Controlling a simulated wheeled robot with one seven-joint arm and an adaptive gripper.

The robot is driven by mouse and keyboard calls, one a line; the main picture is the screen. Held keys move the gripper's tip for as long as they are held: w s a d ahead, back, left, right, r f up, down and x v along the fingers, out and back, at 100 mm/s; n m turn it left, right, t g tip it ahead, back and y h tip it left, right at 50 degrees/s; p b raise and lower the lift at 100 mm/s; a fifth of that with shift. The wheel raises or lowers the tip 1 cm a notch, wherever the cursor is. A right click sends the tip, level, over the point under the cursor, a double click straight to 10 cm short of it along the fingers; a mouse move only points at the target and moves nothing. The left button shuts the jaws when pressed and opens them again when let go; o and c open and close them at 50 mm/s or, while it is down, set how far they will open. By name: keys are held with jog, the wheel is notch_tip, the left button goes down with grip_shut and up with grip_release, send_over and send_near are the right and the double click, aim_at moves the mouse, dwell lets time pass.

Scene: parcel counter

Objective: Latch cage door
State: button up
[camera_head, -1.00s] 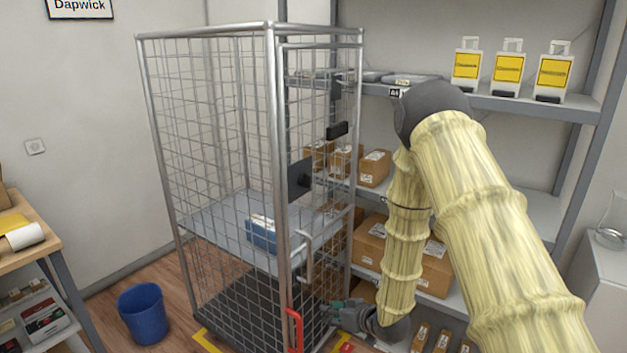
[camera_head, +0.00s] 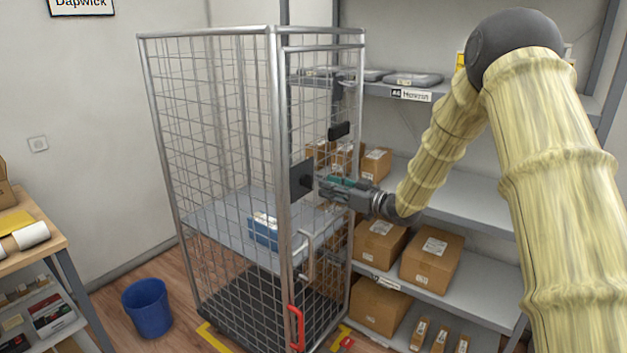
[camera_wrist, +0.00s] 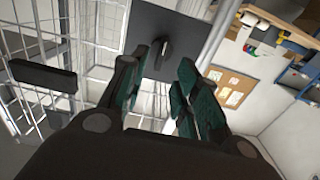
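The wire cage (camera_head: 228,130) stands in the middle of the head view, with its narrow mesh door (camera_head: 325,110) on the right side, lying in or close to its frame. A dark square latch plate (camera_head: 300,180) sits at the door's edge by the front post. In the wrist view the latch plate (camera_wrist: 150,35) carries a dark knob (camera_wrist: 162,52). My gripper (camera_head: 322,184) points at the plate from the right. In the wrist view my gripper (camera_wrist: 167,95) has its green-padded fingers apart, with the knob just beyond the tips. Nothing is between the fingers.
A black block (camera_head: 338,131) is on the door's mesh. A grey door handle (camera_head: 306,255) and a red lever (camera_head: 296,328) are lower down. A shelf (camera_head: 470,195) with brown boxes stands behind my arm. A blue bin (camera_head: 146,307) is on the floor at left.

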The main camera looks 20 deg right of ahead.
aim_at(313, 181)
jog(key=shift+p+x, duration=0.75)
jog(key=shift+x, duration=2.4)
grip_shut()
